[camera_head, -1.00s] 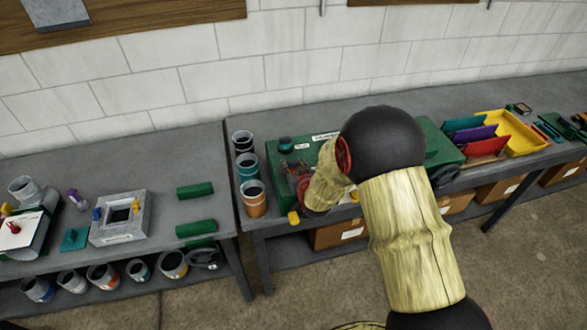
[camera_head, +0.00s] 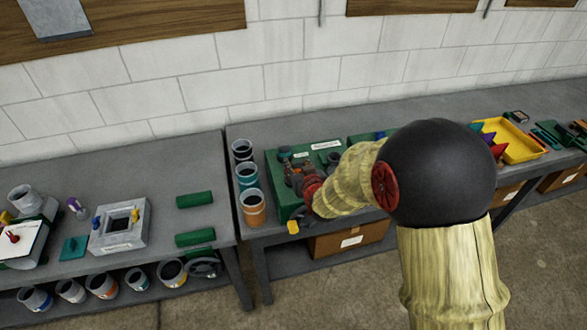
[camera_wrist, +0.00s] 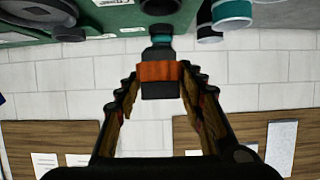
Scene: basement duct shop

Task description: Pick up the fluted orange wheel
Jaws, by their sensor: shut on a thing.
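The fluted orange wheel (camera_wrist: 159,71) shows in the wrist view, between the fingertips of my gripper (camera_wrist: 159,78). The fingers touch its left and right sides and are shut on it. A dark block shows just below the wheel in that picture, and a dark and teal fitting (camera_wrist: 161,42) just above it. In the head view my gripper (camera_head: 294,180) is over the green panel (camera_head: 277,190) on the right bench. The wheel cannot be made out there, hidden by my gripper and arm.
Dark, teal and orange-banded cups (camera_head: 254,209) stand left of the panel. A yellow tray (camera_head: 521,146) is farther right. The left bench holds a grey square frame (camera_head: 119,240) and green cylinders (camera_head: 195,199). A cardboard box (camera_head: 350,240) sits beneath the right bench.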

